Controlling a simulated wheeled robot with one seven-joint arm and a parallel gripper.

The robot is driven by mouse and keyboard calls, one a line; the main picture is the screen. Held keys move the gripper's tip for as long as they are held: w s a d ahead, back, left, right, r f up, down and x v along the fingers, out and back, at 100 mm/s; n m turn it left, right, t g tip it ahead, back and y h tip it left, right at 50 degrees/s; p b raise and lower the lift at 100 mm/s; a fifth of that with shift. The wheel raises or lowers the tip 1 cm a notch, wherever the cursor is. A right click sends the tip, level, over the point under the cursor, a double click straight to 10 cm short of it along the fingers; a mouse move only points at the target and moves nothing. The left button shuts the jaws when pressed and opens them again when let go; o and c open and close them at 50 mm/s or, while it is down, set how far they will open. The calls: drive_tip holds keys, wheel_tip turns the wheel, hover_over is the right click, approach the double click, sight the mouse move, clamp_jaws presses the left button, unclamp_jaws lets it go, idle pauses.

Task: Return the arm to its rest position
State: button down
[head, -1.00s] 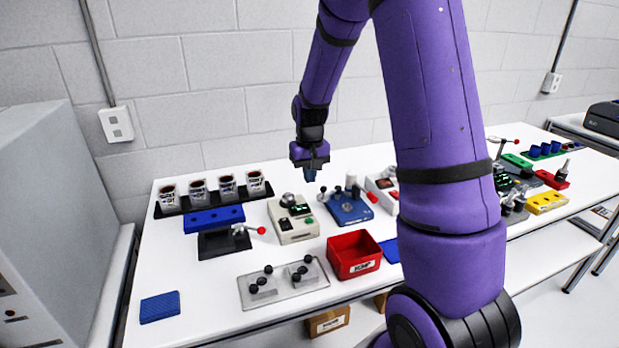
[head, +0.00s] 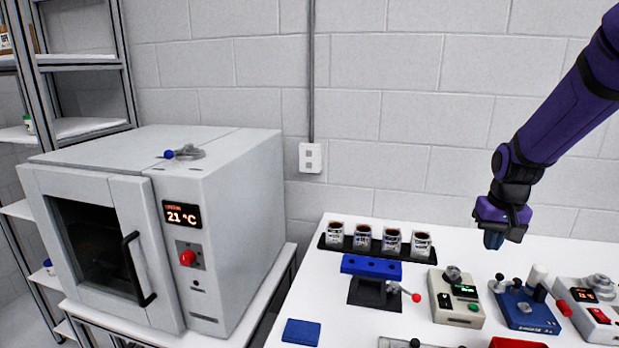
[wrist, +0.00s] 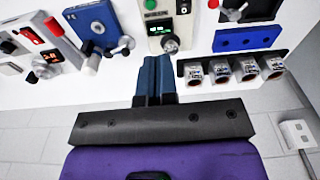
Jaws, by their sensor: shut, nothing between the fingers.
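My gripper (head: 493,240) hangs from my purple arm (head: 565,110) at the right of the head view, above the back part of the white table. Its blue fingers are together with nothing between them.
Below my gripper stand a beige device (head: 456,310) and a blue device (head: 525,310). Left of them are a blue block fixture (head: 371,267) and several labelled cups on a black tray (head: 325,246). A grey oven (head: 240,220) reading 21 °C stands at left. The air around my gripper is clear.

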drive_tip(key=s+a+r+n+t, duration=0.1)
drive_tip(key=s+a+r, duration=0.2)
drive_tip(key=s+r, duration=0.25)
drive_tip(key=s+a+r+t, duration=0.1)
drive_tip(key=s+a+r, duration=0.2)
drive_tip(key=s+r, duration=0.25)
drive_tip(key=s+a+r+t, duration=0.1)
drive_tip(key=s+a+r, duration=0.1)
drive_tip(key=s, duration=0.5)
drive_tip(key=s+a+r+n+t, duration=0.1)
drive_tip(key=s+a+r, duration=0.1)
drive_tip(key=s, duration=0.4)
drive_tip(key=shift+s+a+r+n, duration=0.15)
drive_tip(key=shift+s+r+n, duration=0.15)
drive_tip(key=shift+s+r, duration=0.1)
